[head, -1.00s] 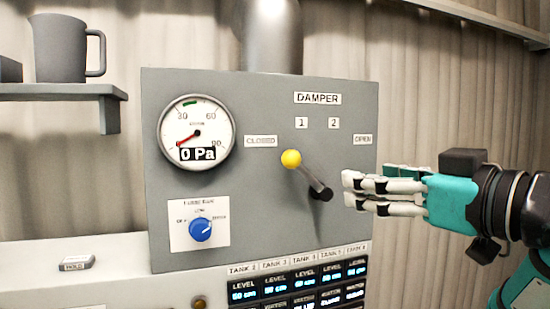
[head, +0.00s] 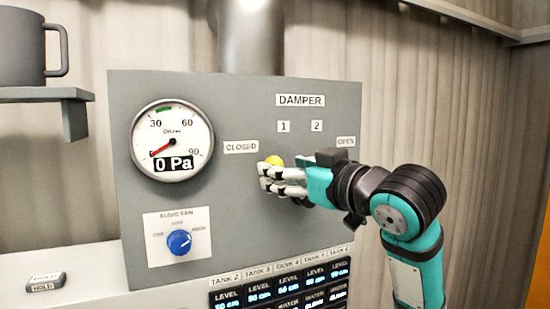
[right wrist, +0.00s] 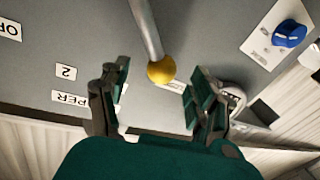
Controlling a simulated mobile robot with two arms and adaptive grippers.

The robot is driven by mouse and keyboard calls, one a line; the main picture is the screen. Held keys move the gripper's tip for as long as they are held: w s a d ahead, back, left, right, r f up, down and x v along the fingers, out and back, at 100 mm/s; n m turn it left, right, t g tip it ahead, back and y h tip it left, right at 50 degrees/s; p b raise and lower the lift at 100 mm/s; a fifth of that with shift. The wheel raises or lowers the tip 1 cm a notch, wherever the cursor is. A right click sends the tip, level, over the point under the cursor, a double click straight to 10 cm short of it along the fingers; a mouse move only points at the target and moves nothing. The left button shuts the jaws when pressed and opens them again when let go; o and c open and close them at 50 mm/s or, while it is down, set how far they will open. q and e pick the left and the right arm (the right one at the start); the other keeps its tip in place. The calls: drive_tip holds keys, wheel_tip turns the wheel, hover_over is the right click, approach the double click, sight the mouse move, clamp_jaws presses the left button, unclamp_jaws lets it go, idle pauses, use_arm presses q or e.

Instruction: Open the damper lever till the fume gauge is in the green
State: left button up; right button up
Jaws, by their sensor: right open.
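The damper lever ends in a yellow knob (head: 274,161), on the CLOSED side of its panel. In the head view my right gripper (head: 266,176) is in front of the knob and hides most of the lever. In the right wrist view the knob (right wrist: 161,71) and grey rod (right wrist: 146,28) show between the open fingers (right wrist: 158,98), with space on both sides. The fume gauge (head: 172,140) reads 0 Pa. Its red needle points low left, away from the green band at the top. My left gripper is not in view.
The grey panel (head: 235,105) carries labels CLOSED (head: 241,147), 1, 2 and OPEN (head: 346,142). A blue fume fan knob (head: 179,242) is at lower left. Tank displays (head: 285,290) line the bottom. A shelf with a mug (head: 25,48) is at upper left.

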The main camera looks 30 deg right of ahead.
drive_tip(key=w, duration=0.3)
drive_tip(key=shift+w+a+p, duration=0.15)
drive_tip(key=shift+a+p, duration=0.1)
drive_tip(key=shift+p, duration=0.15)
drive_tip(key=shift+w, duration=0.2)
drive_tip(key=c, duration=0.4)
drive_tip(key=shift+a, duration=0.1)
drive_tip(key=c, duration=0.9)
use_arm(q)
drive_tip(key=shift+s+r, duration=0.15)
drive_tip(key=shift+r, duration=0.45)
use_arm(e)
drive_tip(key=shift+w, duration=0.1)
clamp_jaws()
